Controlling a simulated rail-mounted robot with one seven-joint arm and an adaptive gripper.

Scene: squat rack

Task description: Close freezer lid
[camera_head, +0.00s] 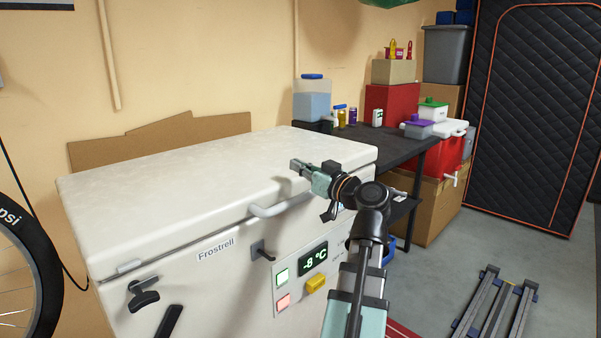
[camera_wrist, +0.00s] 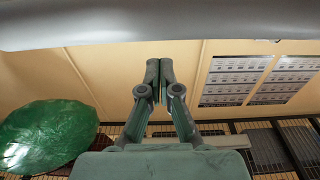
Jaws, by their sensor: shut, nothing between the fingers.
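The white chest freezer (camera_head: 190,280), labelled Frostrell, stands at the left in the head view. Its lid (camera_head: 200,180) lies flat over the body, and I see no clear gap along the front seam. The lid handle (camera_head: 275,207) sticks out from the front edge. My gripper (camera_head: 297,166) is at the right part of the lid, near its front edge, to the right of and above the handle. Whether it touches the lid is unclear. In the wrist view my gripper's fingers (camera_wrist: 159,65) are together and empty.
A dark table (camera_head: 390,140) with bottles stands right of the freezer, near a red cooler (camera_head: 450,155) and cardboard boxes. A bicycle wheel (camera_head: 45,245) is at the left. A folded frame (camera_head: 495,305) lies on the floor. A green rounded thing (camera_wrist: 45,135) shows in the wrist view.

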